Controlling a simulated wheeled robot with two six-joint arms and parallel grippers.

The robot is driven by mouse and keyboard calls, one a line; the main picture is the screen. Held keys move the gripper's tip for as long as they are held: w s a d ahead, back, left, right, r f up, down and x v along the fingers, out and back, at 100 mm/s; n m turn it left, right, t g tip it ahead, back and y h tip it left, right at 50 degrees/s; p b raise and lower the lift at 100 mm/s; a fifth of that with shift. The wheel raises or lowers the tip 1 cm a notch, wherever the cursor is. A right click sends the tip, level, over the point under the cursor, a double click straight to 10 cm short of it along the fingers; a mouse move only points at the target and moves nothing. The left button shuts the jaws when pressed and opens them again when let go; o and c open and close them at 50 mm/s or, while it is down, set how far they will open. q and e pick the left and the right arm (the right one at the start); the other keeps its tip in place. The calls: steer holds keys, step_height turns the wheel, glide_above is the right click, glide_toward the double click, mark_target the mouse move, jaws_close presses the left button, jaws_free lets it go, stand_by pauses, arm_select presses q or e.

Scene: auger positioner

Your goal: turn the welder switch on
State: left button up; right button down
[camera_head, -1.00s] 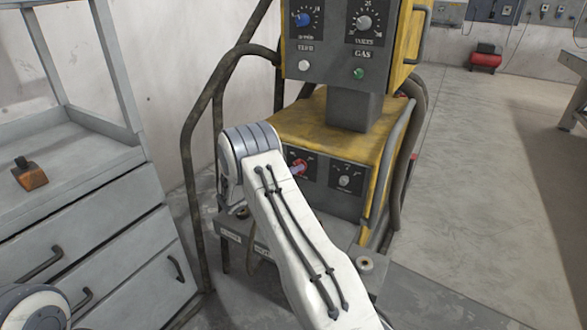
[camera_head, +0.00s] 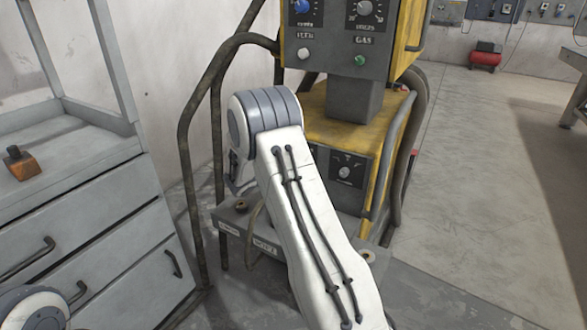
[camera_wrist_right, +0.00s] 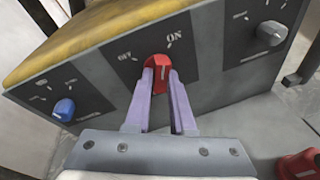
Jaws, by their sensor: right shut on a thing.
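The welder switch (camera_wrist_right: 163,68) is a red rotary knob on the dark front panel (camera_wrist_right: 187,58), seen in the right wrist view. "OFF" is printed to its left and "ON" above it to the right. Its white line points roughly up, between the two labels and nearer "ON". My right gripper (camera_wrist_right: 160,80) has a pale purple finger on each side of the knob and is shut on it. In the head view the arm hides the switch and this gripper. My left gripper is not in view.
A blue knob (camera_wrist_right: 64,108) and a grey knob (camera_wrist_right: 271,32) flank the switch. The upper welder box (camera_head: 340,40) overhangs the yellow lower box (camera_head: 345,125). Bent pipes (camera_head: 188,130) and a grey drawer cabinet (camera_head: 90,215) stand to the left. Open floor lies to the right.

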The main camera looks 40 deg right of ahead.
steer(key=shift+s+f+m+t+y+b, duration=0.1)
steer(key=shift+m+t+y+b, duration=0.2)
steer(key=shift+m+b, duration=0.9)
steer(key=shift+s+m+t+y+b, duration=0.1)
steer(key=shift+m+t+b, duration=0.35)
steer(key=shift+b, duration=1.45)
steer(key=shift+w, duration=0.1)
steer(key=c, duration=0.8)
jaws_free()
steer(key=shift+o, duration=0.2)
steer(key=p+v, duration=0.3)
steer(key=v, duration=0.7)
steer(key=shift+a, duration=0.25)
steer(key=shift+a, duration=0.1)
